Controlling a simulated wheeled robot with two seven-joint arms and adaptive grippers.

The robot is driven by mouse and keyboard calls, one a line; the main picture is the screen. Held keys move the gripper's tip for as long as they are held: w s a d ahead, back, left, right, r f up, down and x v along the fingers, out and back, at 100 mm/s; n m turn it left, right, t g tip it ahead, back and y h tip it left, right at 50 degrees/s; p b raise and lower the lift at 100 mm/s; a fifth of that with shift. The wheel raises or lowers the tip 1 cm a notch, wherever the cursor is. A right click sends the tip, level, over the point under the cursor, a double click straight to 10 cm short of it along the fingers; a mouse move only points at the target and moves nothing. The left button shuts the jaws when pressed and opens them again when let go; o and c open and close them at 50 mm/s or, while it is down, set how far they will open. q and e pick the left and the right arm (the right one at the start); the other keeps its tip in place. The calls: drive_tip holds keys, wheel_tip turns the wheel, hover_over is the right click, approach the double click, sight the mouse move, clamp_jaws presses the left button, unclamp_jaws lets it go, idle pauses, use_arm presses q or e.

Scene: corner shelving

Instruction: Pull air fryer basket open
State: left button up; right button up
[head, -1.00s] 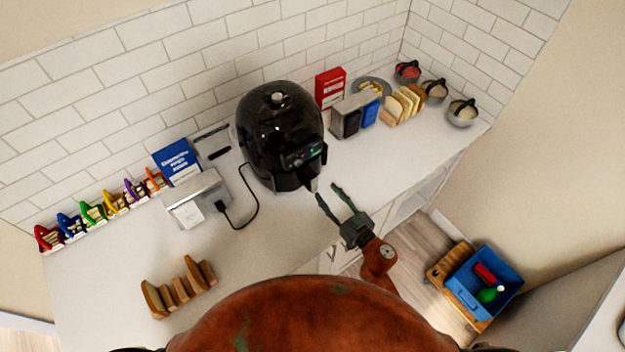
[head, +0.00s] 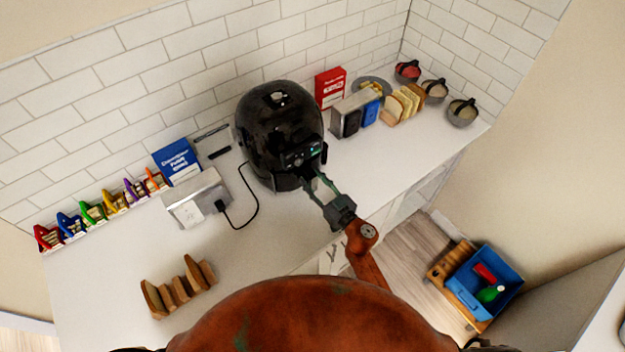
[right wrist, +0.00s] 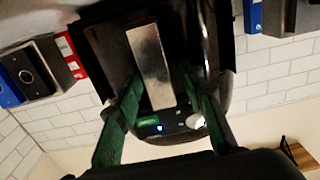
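The black air fryer (head: 275,125) stands upright on the counter against the tiled wall, its front with a small lit panel facing right and down. My right gripper (head: 314,187) is at the front of the basket, its fingers on either side of the handle area. In the right wrist view the silver-grey handle (right wrist: 150,65) lies between the two green fingers of my right gripper (right wrist: 165,95). Gaps show beside the handle, so the fingers look open around it. The basket looks closed; the fingers partly hide its front. My left gripper is out of view.
A grey toaster (head: 197,197) with a cord stands left of the fryer; another toaster (head: 352,112) and a red box (head: 330,87) stand right. A bread rack (head: 180,288) is at the front left. The counter (head: 285,225) before the fryer is clear.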

clamp_jaws()
idle(0.5)
